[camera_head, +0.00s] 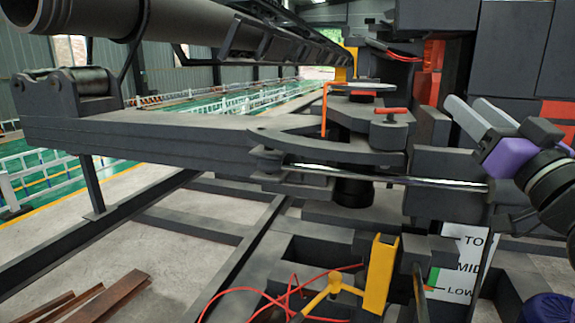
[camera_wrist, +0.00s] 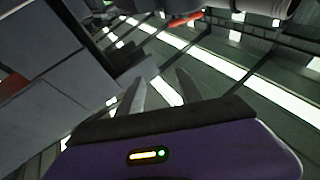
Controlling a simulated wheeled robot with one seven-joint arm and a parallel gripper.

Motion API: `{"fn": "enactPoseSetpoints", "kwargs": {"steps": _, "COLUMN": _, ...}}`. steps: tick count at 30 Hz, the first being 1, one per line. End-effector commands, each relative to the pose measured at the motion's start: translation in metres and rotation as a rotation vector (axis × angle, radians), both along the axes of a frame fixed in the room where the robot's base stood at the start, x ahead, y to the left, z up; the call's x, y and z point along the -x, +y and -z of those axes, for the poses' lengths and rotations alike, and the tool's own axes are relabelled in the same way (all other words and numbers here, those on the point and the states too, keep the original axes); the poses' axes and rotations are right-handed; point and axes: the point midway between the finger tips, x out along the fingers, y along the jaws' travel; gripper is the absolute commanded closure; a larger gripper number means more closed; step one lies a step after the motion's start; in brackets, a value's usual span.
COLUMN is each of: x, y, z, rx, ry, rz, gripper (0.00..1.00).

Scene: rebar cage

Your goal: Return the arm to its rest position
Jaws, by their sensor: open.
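My gripper (camera_head: 466,102) is at the right side of the head view, its purple body behind two pale fingers that point up and to the left. It is raised beside the dark machine frame, with nothing between the fingers. In the wrist view my gripper (camera_wrist: 160,78) shows both fingers spread apart and empty, with roof beams and light strips beyond them. The rest of my arm runs off the right edge of the head view.
A machine with a lever with a red grip (camera_head: 394,110) stands left of my gripper. A long pipe (camera_head: 200,22) crosses the upper left. A yellow post (camera_head: 381,272), red cables (camera_head: 240,291) and a level sign (camera_head: 462,262) are below. Rusty bars (camera_head: 108,302) lie on the floor.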

Motion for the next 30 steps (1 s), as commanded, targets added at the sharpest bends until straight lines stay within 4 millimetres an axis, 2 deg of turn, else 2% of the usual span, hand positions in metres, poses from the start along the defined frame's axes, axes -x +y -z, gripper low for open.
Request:
{"fn": "enactPoseSetpoints", "kwargs": {"steps": 1, "x": 0.003, "y": -0.002, "z": 0.017, "rx": -0.023, "ry": -0.006, "rz": 0.016, "gripper": 0.57}}
{"fn": "enactPoseSetpoints", "kwargs": {"steps": 8, "x": 0.030, "y": -0.011, "z": 0.094, "rx": -0.102, "ry": -0.040, "rz": 0.113, "gripper": 0.57}}
{"fn": "enactPoseSetpoints", "kwargs": {"steps": 14, "x": 0.066, "y": -0.008, "z": 0.163, "rx": -0.133, "ry": -0.030, "rz": 0.187, "gripper": 0.57}}
{"fn": "enactPoseSetpoints", "kwargs": {"steps": 21, "x": 0.121, "y": 0.005, "z": 0.238, "rx": -0.129, "ry": 0.015, "rz": 0.253, "gripper": 0.57}}
{"fn": "enactPoseSetpoints", "kwargs": {"steps": 30, "x": 0.205, "y": 0.031, "z": 0.314, "rx": -0.074, "ry": 0.117, "rz": 0.290, "gripper": 0.57}}
